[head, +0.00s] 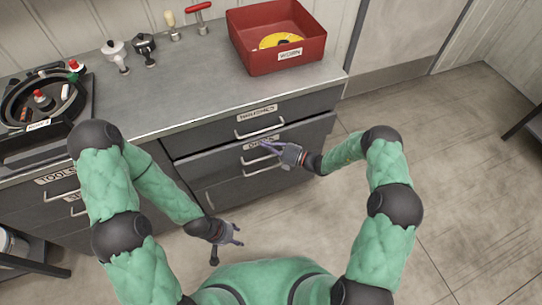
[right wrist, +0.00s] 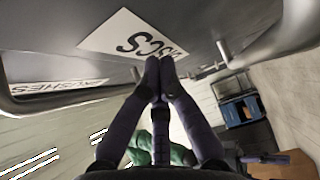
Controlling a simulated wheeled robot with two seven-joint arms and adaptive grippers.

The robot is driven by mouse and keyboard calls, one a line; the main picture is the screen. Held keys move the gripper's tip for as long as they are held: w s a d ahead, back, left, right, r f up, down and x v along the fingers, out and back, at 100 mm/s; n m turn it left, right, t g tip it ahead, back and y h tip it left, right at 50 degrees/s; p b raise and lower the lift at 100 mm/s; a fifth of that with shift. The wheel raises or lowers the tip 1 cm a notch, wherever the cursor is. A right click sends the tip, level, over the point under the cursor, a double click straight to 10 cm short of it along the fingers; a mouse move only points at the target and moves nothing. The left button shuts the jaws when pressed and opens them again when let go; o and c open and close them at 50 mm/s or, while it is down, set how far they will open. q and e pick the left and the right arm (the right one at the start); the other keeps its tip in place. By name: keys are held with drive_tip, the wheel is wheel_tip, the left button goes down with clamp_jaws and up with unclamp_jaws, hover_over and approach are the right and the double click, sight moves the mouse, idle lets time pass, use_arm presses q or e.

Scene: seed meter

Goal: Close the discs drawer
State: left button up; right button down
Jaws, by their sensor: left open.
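The discs drawer (head: 222,165) is the second one down in the grey cabinet and has a white label and a bar handle. Its front appears to stand out slightly below the drawer above. My right gripper (head: 266,147) is at its front, by the label and handle. In the right wrist view, the discs label (right wrist: 133,42) appears upside down just beyond the fingertips (right wrist: 160,62), which lie close together. Whether they touch the front is unclear. My left gripper (head: 238,235) is open and empty, low in front of the cabinet.
The upper drawer (head: 215,135) is above the discs drawer. A red bin (head: 262,60) with a yellow disc and several small tools stand on the counter (head: 190,95). A black round device (head: 40,105) is at left. Floor (head: 460,190) at right is clear.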

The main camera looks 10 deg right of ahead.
use_arm(q)
drive_tip(key=shift+w+a+f, duration=0.1)
drive_tip(key=shift+w+f, duration=0.2)
drive_tip(key=shift+w, duration=0.1)
use_arm(e)
drive_tip(key=w, duration=0.2)
drive_tip(key=shift+w+a, duration=0.35)
drive_tip(key=shift+r, duration=0.1)
use_arm(q)
drive_tip(key=r+p, duration=0.3)
drive_tip(key=r, duration=0.1)
drive_tip(key=shift+s+p, duration=0.35)
use_arm(e)
drive_tip(key=s+a+v, duration=0.1)
drive_tip(key=s+v, duration=0.1)
drive_tip(key=v, duration=1.1)
drive_tip(key=shift+s+a, duration=0.3)
